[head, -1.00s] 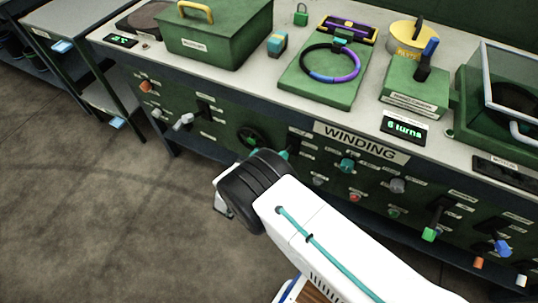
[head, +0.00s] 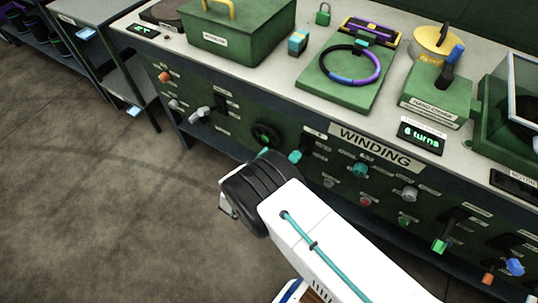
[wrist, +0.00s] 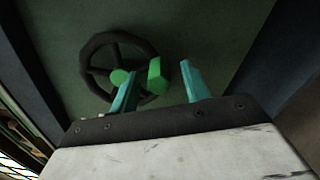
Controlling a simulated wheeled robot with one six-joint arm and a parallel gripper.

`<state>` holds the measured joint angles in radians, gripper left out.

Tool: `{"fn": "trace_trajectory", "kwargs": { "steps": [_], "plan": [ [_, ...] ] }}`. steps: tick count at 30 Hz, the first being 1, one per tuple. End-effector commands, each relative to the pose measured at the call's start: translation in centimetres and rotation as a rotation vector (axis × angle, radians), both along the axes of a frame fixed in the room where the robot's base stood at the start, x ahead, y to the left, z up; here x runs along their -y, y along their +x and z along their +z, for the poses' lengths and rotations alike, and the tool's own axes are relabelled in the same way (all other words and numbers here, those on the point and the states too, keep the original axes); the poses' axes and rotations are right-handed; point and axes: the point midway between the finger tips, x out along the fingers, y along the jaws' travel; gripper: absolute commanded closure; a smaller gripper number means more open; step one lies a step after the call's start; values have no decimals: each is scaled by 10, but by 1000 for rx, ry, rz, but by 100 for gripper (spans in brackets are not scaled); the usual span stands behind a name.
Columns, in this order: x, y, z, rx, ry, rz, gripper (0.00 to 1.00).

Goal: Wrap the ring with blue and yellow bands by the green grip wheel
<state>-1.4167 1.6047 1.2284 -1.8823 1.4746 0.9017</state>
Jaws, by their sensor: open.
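The ring (head: 379,72) lies flat on a green plate on the bench in the head view. Its visible parts look black, blue and purple; I see no yellow band on it. The dark handwheel (head: 266,135) is on the green front panel below the bench top. In the wrist view the wheel (wrist: 91,49) fills the upper left, with a green hub and a green grip (wrist: 156,76) on its rim. My gripper (wrist: 158,69) is open, with its teal fingers on either side of the green grip and a gap showing. In the head view my wrist mostly hides the fingers.
A display (head: 421,136) reads "6 turns" at right. Knobs and levers line the panel under the WINDING label (head: 375,147). The floor at left is clear.

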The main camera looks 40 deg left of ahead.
Motion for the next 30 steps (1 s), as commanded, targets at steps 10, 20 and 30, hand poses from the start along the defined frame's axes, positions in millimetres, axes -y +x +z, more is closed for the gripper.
{"fn": "trace_trajectory", "kwargs": {
  "steps": [10,20,30],
  "plan": [
    [9,-51,0,0,0,0,53],
    [10,-55,0,0,1,-1,53],
    [10,-55,0,0,1,-1,53]
  ]
}}
